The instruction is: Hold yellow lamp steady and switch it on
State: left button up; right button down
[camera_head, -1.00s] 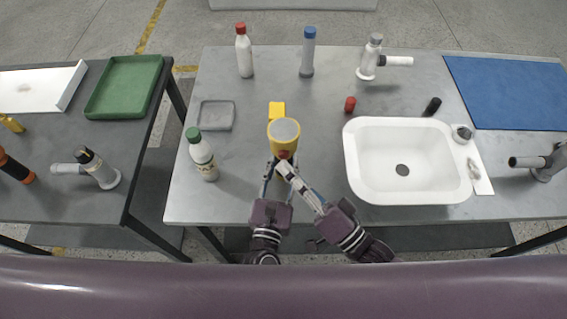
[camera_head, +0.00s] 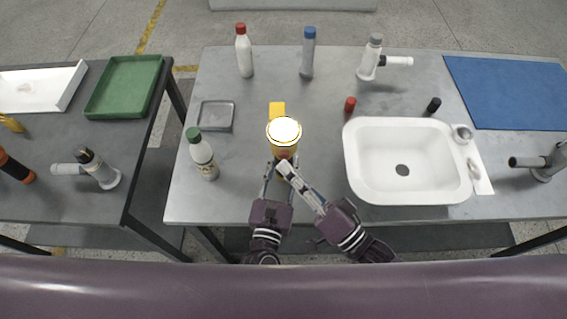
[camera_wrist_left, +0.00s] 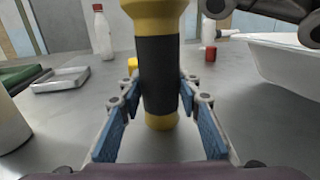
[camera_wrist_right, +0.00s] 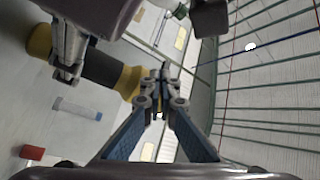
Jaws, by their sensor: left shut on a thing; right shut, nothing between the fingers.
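The yellow lamp (camera_head: 284,132) stands upright at the table's middle, its round top glowing bright white. In the left wrist view its black grip (camera_wrist_left: 159,75) is between the fingers of my left gripper (camera_wrist_left: 160,112), which is shut on it. The lamp also shows in the right wrist view (camera_wrist_right: 105,70), with its yellow head near the right fingertips. My right gripper (camera_wrist_right: 161,98) is shut with nothing in it, its tips at or very near the lamp's head; I cannot tell whether they touch. In the head view, the grippers partly hide the lamp's lower body.
A green-capped bottle (camera_head: 203,158) stands left of the lamp, and a grey tray (camera_head: 231,118) lies behind it. A yellow block (camera_head: 277,109) is just behind the lamp. A white sink (camera_head: 357,185) is to the right. Taller bottles stand at the back.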

jog(key=s, duration=0.6)
dwell(0.3)
pick_arm(q)
jog(key=o, duration=1.4)
jog(key=s, duration=0.4)
jog(key=s+a, duration=0.1)
jog(key=s, duration=0.2)
jog(key=s+a, duration=0.1)
jog(key=s, duration=0.3)
jog(key=shift+s+a, duration=0.2)
jog(key=shift+s, duration=0.15)
